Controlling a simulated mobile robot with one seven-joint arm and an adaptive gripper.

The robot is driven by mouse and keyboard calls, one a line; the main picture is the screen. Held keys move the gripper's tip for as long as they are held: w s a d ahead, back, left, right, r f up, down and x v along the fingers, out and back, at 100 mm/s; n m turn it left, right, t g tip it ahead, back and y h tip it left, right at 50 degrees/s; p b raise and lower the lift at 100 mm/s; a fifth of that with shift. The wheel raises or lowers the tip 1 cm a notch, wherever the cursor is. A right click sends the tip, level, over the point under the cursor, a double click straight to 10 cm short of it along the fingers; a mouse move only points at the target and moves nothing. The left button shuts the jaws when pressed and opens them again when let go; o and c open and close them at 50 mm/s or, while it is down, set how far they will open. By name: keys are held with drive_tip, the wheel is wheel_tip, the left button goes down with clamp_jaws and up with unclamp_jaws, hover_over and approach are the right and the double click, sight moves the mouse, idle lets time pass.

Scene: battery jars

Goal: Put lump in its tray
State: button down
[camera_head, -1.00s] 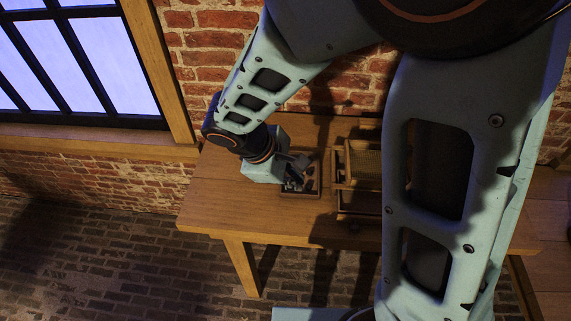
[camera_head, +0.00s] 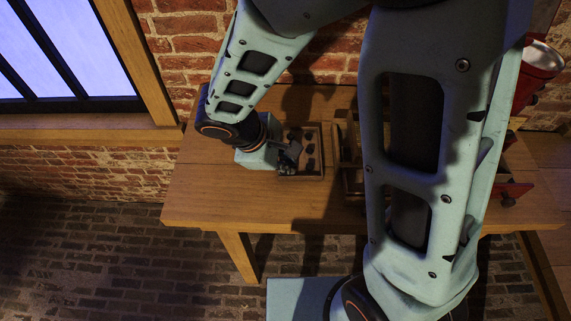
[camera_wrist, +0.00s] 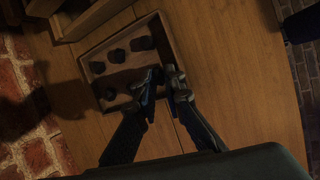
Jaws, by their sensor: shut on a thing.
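A shallow brown wooden tray (camera_wrist: 172,42) with several dark lumps (camera_wrist: 142,43) in it fills the middle of the wrist view. The tray also shows in the head view (camera_head: 322,152), on the wooden table. My gripper (camera_wrist: 163,78) is at one side of the tray, with its fingertips over the tray's edge. In the head view my gripper (camera_head: 289,160) is at the tray's left front part. The fingers are shut on a small dark thing, probably a lump, which is hard to make out between them. Its height above the tray is unclear.
A wooden rack or box (camera_head: 350,150) stands just right of the tray, partly hidden by my arm. A red container (camera_head: 538,68) stands at the far right. The table's left and front parts (camera_head: 215,190) are clear. A brick wall is behind.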

drive_tip(key=shift+f, duration=0.2)
drive_tip(key=shift+s+f+b, duration=0.1)
drive_tip(key=shift+f+b, duration=0.2)
drive_tip(key=c, duration=2.3)
unclamp_jaws()
drive_tip(key=shift+r+p, duration=0.5)
drive_tip(key=shift+p, duration=0.05)
drive_tip(key=v, duration=1.1)
drive_tip(key=shift+a+r+p, duration=0.15)
drive_tip(key=shift+r+p, duration=0.15)
drive_tip(key=shift+p, duration=0.05)
